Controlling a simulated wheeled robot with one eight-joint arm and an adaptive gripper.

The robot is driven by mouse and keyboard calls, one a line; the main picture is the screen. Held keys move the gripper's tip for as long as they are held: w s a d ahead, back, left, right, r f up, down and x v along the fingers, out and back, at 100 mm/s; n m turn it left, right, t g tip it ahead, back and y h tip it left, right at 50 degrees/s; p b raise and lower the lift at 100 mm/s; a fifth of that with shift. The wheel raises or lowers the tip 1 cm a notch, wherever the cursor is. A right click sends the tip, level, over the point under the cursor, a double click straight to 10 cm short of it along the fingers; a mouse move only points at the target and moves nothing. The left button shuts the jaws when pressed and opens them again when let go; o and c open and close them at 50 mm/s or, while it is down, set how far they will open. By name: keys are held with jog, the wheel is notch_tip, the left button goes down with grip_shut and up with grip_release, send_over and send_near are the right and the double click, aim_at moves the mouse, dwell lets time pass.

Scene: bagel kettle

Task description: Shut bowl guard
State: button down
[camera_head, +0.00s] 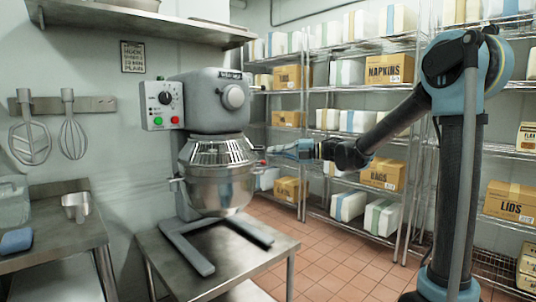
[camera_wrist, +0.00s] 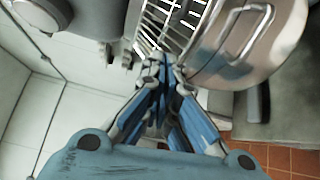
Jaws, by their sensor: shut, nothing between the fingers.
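The stand mixer (camera_head: 208,95) has a wire bowl guard (camera_head: 217,152) with thin vertical bars. The guard spans the front above the steel bowl (camera_head: 215,190). My gripper (camera_head: 272,150) is at the right side of the guard, near the bowl's rim, with its blue fingers shut and empty. In the wrist view, the gripper's fingertips (camera_wrist: 160,66) are close to the guard's bars (camera_wrist: 172,22), and the bowl (camera_wrist: 285,50) with its looped handle is just right of them. I cannot tell whether the fingertips touch the guard.
The mixer stands on a steel table (camera_head: 190,262). A wire shelf rack (camera_head: 305,140) with boxes is behind my arm. A whisk (camera_head: 72,135) and a flat beater (camera_head: 30,140) hang on the left wall. A side table (camera_head: 55,250) holds a metal cup (camera_head: 76,205). The tiled floor at right is clear.

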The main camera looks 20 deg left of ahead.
jog(key=w+d+r+m+t+h, duration=0.2)
jog(key=w+d+r+m+t, duration=0.2)
jog(key=w+d+m+t, duration=0.6)
jog(key=w+d+r+m+t+h, duration=0.2)
jog(key=w+d+r+m+t, duration=0.45)
jog(key=d, duration=0.65)
jog(key=s+d+f+m+t+h, duration=0.2)
jog(key=d+f+m+h, duration=0.35)
jog(key=d, duration=0.45)
jog(key=s+d+f+m+t+h, duration=0.1)
jog(key=s+d+f+m+h, duration=0.1)
jog(key=d+f+m+h, duration=0.45)
jog(key=s+d+f+m+g+h, duration=0.2)
jog(key=s+d+f+m+g, duration=0.2)
jog(key=s+d+f, duration=0.3)
jog(key=s+d+f+m+g+h, duration=0.25)
jog(key=s+d+f+m, duration=0.2)
jog(key=s+f, duration=0.45)
jog(key=s+a+f+m+g+y, duration=0.1)
jog(key=s+f+g, duration=0.3)
jog(key=s, duration=0.5)
jog(key=s+a+f+m+g+y, duration=0.1)
jog(key=s+f+g, duration=0.3)
jog(key=s+f, duration=0.5)
jog(key=shift+s+a+y, duration=0.45)
jog(key=shift+s+y, duration=0.05)
jog(key=shift+y, duration=0.05)
